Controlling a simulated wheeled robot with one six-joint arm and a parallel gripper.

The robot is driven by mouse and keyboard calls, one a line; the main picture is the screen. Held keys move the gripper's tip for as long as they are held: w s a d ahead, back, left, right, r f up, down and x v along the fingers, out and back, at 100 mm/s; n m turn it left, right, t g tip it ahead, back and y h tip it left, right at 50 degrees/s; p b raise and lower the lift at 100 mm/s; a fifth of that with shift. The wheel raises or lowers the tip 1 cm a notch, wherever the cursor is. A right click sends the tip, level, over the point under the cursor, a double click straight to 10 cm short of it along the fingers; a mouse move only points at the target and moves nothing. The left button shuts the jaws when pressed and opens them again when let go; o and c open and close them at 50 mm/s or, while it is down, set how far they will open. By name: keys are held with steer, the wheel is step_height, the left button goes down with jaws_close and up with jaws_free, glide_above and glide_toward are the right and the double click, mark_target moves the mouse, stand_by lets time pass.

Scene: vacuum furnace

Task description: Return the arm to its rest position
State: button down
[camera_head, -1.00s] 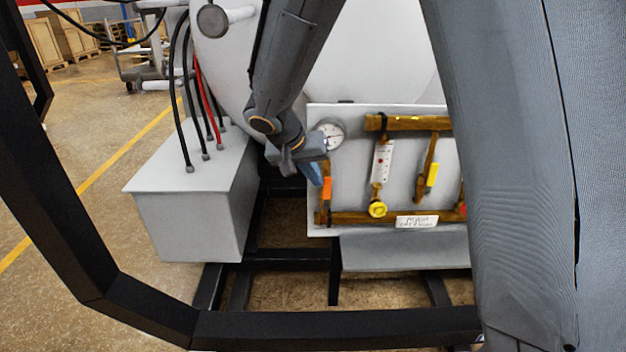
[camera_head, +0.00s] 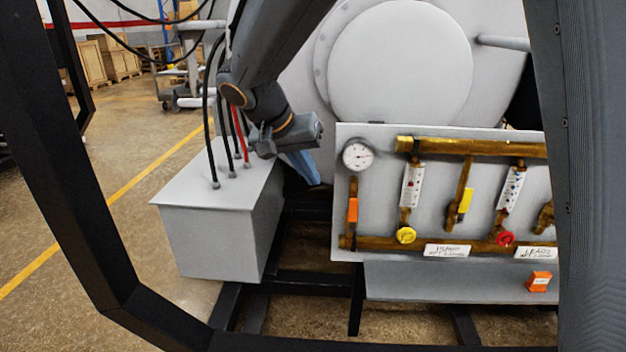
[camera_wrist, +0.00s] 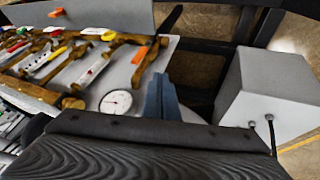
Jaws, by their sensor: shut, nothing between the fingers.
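My gripper (camera_head: 304,168) is at the lower end of my arm in the head view, in front of the furnace, between the grey box and the gauge panel. Its bluish fingers point down and are shut with nothing between them. In the wrist view my gripper (camera_wrist: 161,95) shows as a narrow blue-grey wedge pointing away from the camera, apart from the panel. The panel (camera_head: 385,225) carries a round gauge (camera_head: 358,154), brass pipes, a yellow knob (camera_head: 405,235), a red knob (camera_head: 505,238) and an orange handle (camera_head: 352,209).
The grey box (camera_head: 215,235) with several black cables and a red one stands close to the left of my gripper. The white round furnace (camera_head: 400,60) is behind. A black frame (camera_head: 290,335) runs along the bottom. Open floor (camera_head: 120,190) lies at left.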

steer(key=s+d+f+n+g+y, duration=0.2)
steer(key=s+d+f, duration=0.5)
steer(key=s, duration=0.3)
steer(key=s+d+f+n+g+y, duration=0.1)
steer(key=s+d+f+y, duration=0.1)
steer(key=s+d+f, duration=0.4)
steer(key=s+d, duration=0.1)
steer(key=s, duration=0.3)
steer(key=shift+s+d+f+n+g+y, duration=0.3)
steer(key=shift+s+f+n+g+y, duration=0.1)
steer(key=shift+d, duration=0.15)
